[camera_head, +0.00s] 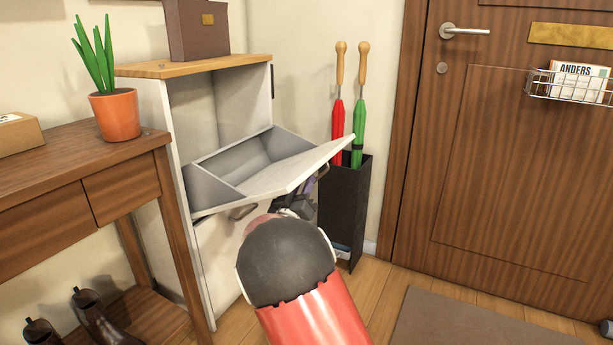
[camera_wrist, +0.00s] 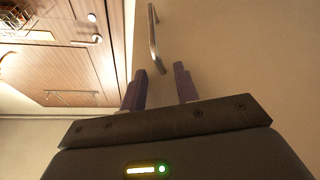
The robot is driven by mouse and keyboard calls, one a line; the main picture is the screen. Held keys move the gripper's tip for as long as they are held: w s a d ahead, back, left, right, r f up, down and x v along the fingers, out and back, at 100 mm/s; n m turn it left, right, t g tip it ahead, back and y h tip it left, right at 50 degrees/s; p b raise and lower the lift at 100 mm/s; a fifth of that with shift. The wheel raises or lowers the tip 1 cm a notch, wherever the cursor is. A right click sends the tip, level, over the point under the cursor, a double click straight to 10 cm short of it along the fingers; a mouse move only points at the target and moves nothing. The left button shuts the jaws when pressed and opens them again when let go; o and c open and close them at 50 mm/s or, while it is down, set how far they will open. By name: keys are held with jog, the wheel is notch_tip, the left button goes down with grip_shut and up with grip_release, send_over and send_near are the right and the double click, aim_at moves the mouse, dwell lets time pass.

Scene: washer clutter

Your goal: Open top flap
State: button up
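The white top flap (camera_head: 290,171) of the shoe cabinet is tilted outward, and its grey inner compartment (camera_head: 235,165) shows. My gripper (camera_head: 303,190) is below the flap's outer part, partly hidden by my arm and the flap. In the wrist view my gripper (camera_wrist: 162,76) has its two dark fingers apart with nothing between them. A metal bar handle (camera_wrist: 153,40) on a pale panel lies just beyond the fingertips. A handle (camera_head: 242,212) also shows under the flap in the head view; I cannot tell whether it is the same one.
A black umbrella stand (camera_head: 345,210) with red and green umbrellas is close to the flap's right side. A wooden console table (camera_head: 75,165) with a potted plant (camera_head: 114,112) stands left. A brown box (camera_head: 197,32) is on the cabinet. A wooden door (camera_head: 500,150) is right.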

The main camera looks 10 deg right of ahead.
jog(key=shift+s+a+f, duration=0.1)
jog(key=shift+s+a, duration=0.05)
jog(key=shift+s, duration=0.1)
jog(key=b+v, duration=0.3)
jog(key=v, duration=0.6)
jog(key=shift+a, duration=0.2)
dwell(0.6)
jog(key=shift+w, duration=0.1)
